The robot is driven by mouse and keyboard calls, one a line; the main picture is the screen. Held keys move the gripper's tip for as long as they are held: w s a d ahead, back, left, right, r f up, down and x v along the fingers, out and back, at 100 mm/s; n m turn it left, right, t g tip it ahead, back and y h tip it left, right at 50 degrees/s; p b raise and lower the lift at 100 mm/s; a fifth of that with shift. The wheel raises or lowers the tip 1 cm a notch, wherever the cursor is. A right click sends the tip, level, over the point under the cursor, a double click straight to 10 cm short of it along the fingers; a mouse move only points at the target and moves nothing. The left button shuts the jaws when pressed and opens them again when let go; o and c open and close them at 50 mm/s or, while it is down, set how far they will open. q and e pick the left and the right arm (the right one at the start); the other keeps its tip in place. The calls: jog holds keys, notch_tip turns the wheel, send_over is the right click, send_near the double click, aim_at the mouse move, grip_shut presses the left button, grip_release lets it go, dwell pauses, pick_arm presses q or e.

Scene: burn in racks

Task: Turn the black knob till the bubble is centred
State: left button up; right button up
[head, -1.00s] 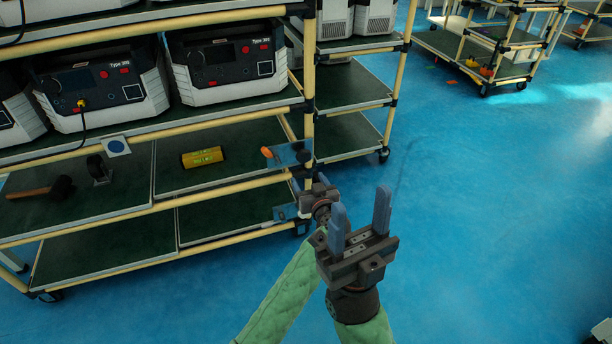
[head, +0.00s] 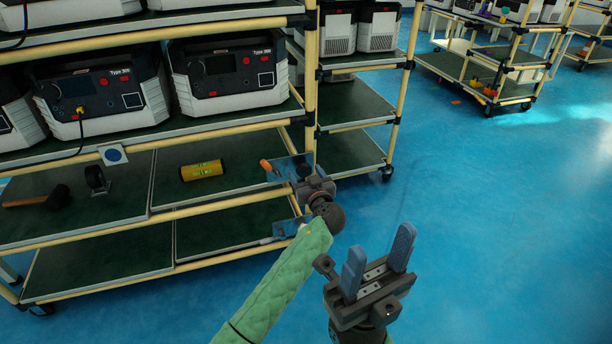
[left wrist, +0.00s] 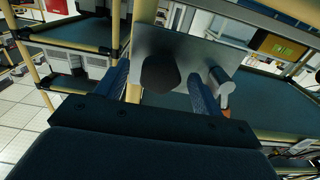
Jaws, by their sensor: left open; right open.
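A black knob (left wrist: 160,73) sits on a grey metal plate (left wrist: 180,47) in the left wrist view, between the two blue fingers of my left gripper (left wrist: 160,82). The fingers stand apart, one on each side of the knob; I cannot tell whether they touch it. In the head view my left gripper (head: 303,187) is at the rack's front post and hides the knob. A yellow spirit level (head: 202,170) lies on the rack's middle shelf; its bubble is too small to read. My right gripper (head: 379,250) is open and empty over the floor.
An orange-tipped part (head: 266,165) sticks out beside the plate. A mallet (head: 45,198), a caster (head: 96,179) and a blue-dot card (head: 113,155) are at the left of the shelf. Grey test units (head: 228,75) fill the shelf above. The blue floor (head: 480,220) at right is clear.

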pick_arm(q)
jog(key=shift+w, duration=0.1)
jog(key=c, duration=1)
